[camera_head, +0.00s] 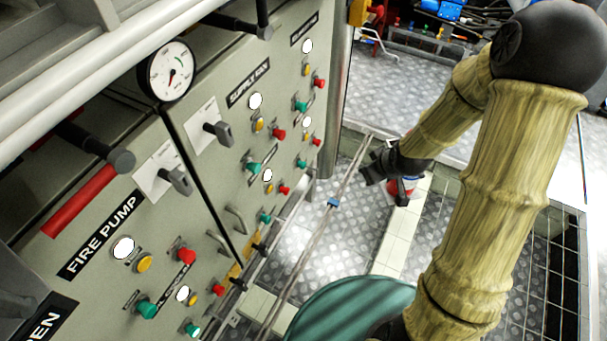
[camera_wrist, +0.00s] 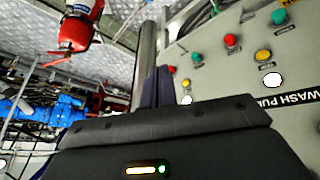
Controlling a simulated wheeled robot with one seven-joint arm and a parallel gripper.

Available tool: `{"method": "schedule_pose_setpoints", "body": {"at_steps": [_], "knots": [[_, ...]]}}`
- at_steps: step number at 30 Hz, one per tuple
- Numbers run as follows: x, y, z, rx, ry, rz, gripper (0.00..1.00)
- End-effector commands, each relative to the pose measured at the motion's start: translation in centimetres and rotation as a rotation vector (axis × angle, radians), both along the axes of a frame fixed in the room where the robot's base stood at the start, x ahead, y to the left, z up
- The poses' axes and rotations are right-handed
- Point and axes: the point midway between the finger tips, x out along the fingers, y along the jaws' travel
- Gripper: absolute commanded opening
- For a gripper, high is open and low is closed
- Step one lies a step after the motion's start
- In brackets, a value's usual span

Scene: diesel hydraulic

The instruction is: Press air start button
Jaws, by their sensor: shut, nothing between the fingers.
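The grey control panel (camera_head: 230,165) fills the left of the head view. It carries green, red and yellow buttons and white lamps under labels such as "FIRE PUMP" and "SUPPLY FAN". No label reading air start is legible, so I cannot tell which button it is. My gripper (camera_head: 374,168) is to the right of the panel, apart from it, and holds nothing. In the wrist view my gripper (camera_wrist: 156,86) has its fingers together, pointing past the panel's edge. Green (camera_wrist: 280,17), red (camera_wrist: 231,40) and yellow (camera_wrist: 263,56) buttons show there beside a "WASH PUMP" label.
A round gauge (camera_head: 171,71) and black handles project from the panel. A metal rail (camera_head: 318,237) runs along its front. A red extinguisher (camera_wrist: 72,32) and blue machinery (camera_wrist: 28,110) show in the wrist view. The tread-plate floor (camera_head: 400,98) has free room behind my gripper.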

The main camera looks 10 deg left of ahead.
Motion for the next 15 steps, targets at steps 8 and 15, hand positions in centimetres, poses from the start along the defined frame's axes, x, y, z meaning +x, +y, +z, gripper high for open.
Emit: {"method": "schedule_pose_setpoints", "body": {"at_steps": [8, 15], "knots": [[4.8, 4.6, -11.7, 0.087, -0.228, 0.232, 0.00], [8.0, 7.7, -18.6, 0.161, -0.491, 0.299, 0.00]]}}
